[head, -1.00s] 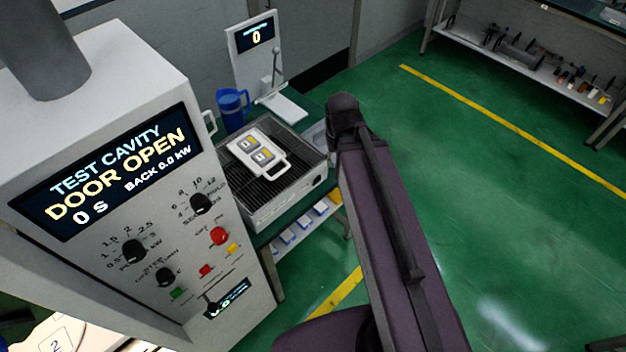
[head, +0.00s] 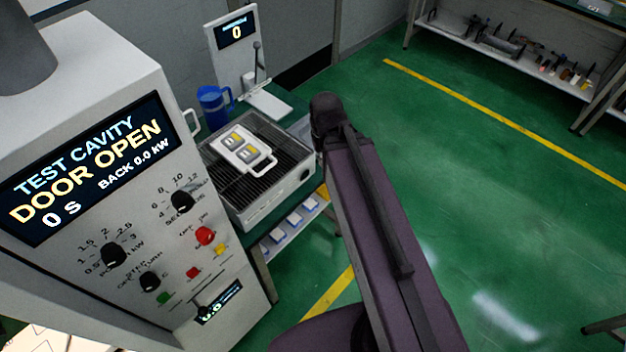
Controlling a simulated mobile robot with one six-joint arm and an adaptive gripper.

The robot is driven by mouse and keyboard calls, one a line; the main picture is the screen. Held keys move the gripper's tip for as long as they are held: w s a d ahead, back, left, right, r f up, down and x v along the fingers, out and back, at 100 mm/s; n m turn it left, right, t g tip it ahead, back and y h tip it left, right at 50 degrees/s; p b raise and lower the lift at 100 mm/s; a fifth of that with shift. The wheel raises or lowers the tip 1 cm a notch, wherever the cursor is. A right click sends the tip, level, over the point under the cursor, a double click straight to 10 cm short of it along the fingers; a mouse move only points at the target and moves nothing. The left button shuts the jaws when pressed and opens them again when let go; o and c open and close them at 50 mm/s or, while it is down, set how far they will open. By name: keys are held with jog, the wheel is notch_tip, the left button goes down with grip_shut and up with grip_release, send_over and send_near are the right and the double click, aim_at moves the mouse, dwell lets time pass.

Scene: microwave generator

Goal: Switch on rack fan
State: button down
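A grey metal rack box (head: 272,208) with a dark slatted top stands on a green bench, right of the test cabinet. A dark round knob (head: 306,173) is on its front face near the right end. Whether the fan runs cannot be seen. A white handled tray (head: 262,166) with two grey and yellow pieces lies on the slats. My dark arm rises from the bottom of the head view, its far joint (head: 327,110) appearing just right of the rack. My gripper is not visible.
The test cabinet (head: 238,258) at left has knobs, coloured buttons and a screen (head: 85,175) reading DOOR OPEN. A blue jug (head: 212,108) and a stand with a display reading 0 (head: 236,31) are behind the rack. Green floor (head: 480,190) is clear at right.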

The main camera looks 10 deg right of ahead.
notch_tip(320, 180, down, 5)
jog(key=b, duration=0.4)
jog(key=shift+f, duration=0.1)
dwell(0.3)
